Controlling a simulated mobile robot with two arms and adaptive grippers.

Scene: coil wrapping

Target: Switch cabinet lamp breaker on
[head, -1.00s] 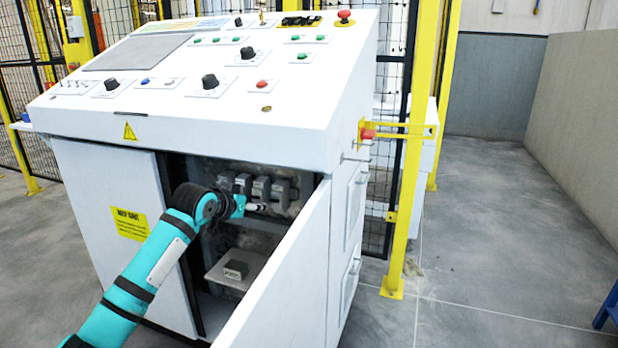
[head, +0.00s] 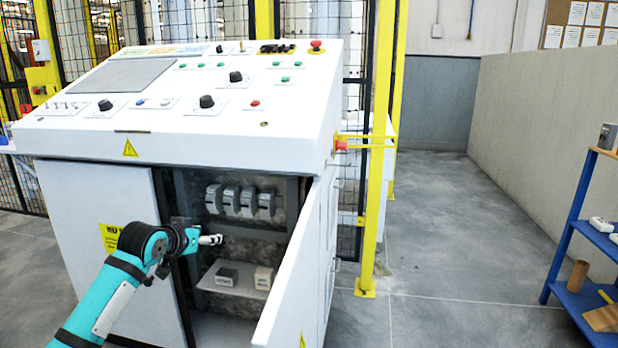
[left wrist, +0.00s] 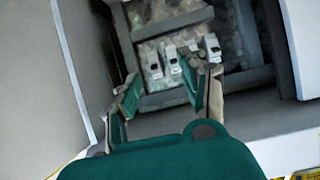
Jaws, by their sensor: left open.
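A row of several grey breakers (head: 240,202) is fixed to the back wall inside the open cabinet (head: 85,230). They also show in the left wrist view (left wrist: 170,58), ahead of the fingers. I cannot tell which is the lamp breaker or how the levers are set. My left gripper (head: 212,240) is at the left part of the cabinet opening, below the breakers in the head view. In the left wrist view its fingers (left wrist: 166,97) are spread apart with nothing between them. The right gripper is not in view.
The cabinet door (head: 298,275) stands open on the right of the opening. A yellow post (head: 380,150) stands right of the cabinet. A blue rack (head: 570,235) is at far right; floor between is clear.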

